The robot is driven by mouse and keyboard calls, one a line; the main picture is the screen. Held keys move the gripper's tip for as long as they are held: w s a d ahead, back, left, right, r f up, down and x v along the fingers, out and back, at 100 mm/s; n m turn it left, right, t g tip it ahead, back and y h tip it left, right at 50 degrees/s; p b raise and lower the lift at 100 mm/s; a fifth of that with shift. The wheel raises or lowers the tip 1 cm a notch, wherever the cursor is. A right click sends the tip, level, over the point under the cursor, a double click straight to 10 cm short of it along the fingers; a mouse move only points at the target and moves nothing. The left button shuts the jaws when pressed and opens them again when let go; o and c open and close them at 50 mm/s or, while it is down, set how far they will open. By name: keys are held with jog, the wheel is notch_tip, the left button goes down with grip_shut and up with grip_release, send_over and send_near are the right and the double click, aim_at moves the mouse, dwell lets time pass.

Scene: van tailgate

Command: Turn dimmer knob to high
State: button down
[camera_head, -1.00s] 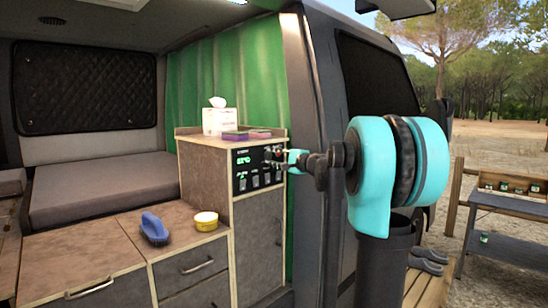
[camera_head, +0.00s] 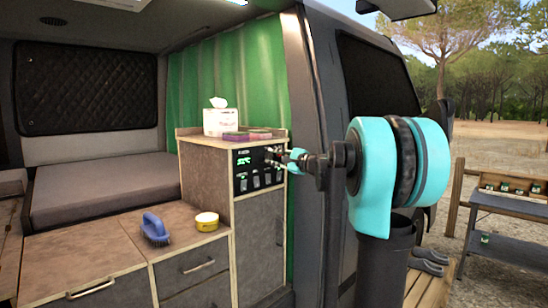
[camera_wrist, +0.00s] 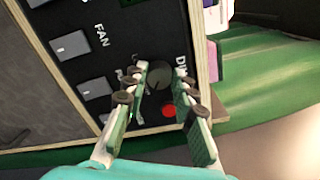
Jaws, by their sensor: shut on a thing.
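The black control panel (camera_head: 258,176) is on the front of the tall van cabinet. It also fills much of the wrist view (camera_wrist: 78,75), tilted, with a "FAN" label and partly hidden "DIM..." lettering. The round dark dimmer knob (camera_wrist: 160,76) is between my fingertips beside that lettering. My gripper (camera_wrist: 162,72) is shut on the knob, one finger on each side. In the head view my gripper (camera_head: 277,157) reaches the panel's upper right from the right; the knob is hard to make out there. The knob's pointer direction cannot be told.
Light rocker switches (camera_wrist: 71,46) line the panel, and a red button (camera_wrist: 169,110) sits close to my fingers. A tissue box (camera_head: 220,122) and sponges (camera_head: 237,136) are on the cabinet top. A blue brush (camera_head: 155,229) and yellow tin (camera_head: 206,221) lie on the lower counter.

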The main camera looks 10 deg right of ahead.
jog(key=shift+w+r, duration=0.1)
jog(key=shift+r, duration=0.05)
jog(key=c, duration=1.2)
grip_release()
jog(key=shift+d, duration=0.1)
jog(key=v, duration=1.2)
